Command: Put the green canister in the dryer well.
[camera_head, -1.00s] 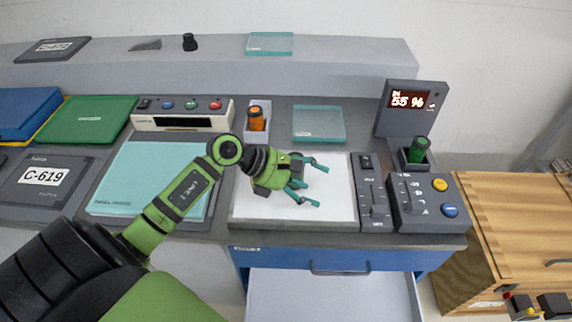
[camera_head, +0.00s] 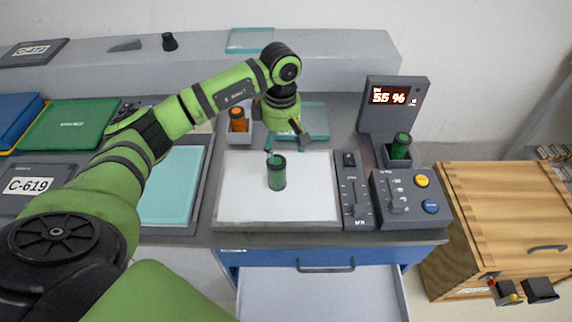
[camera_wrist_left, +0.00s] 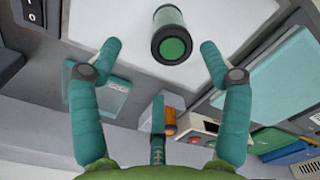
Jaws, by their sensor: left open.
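A dark green canister (camera_head: 277,174) stands upright on the white plate in the middle of the bench. It also shows in the left wrist view (camera_wrist_left: 172,38), between and slightly beyond the spread fingertips. My left gripper (camera_head: 286,146) is open and empty, just behind the canister; part of it is hidden by its wrist. A second green canister (camera_head: 401,146) stands in a grey square well (camera_head: 392,163) below the display reading 55 %. Which well is the dryer's is not readable. My right gripper is not in view.
An orange canister (camera_head: 238,119) sits in a pale holder behind the plate (camera_head: 235,200). A slider panel (camera_head: 355,200) and a button box (camera_head: 408,205) flank the plate's right side. A glass slab (camera_head: 315,117) lies behind. An open drawer (camera_head: 320,290) juts out in front.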

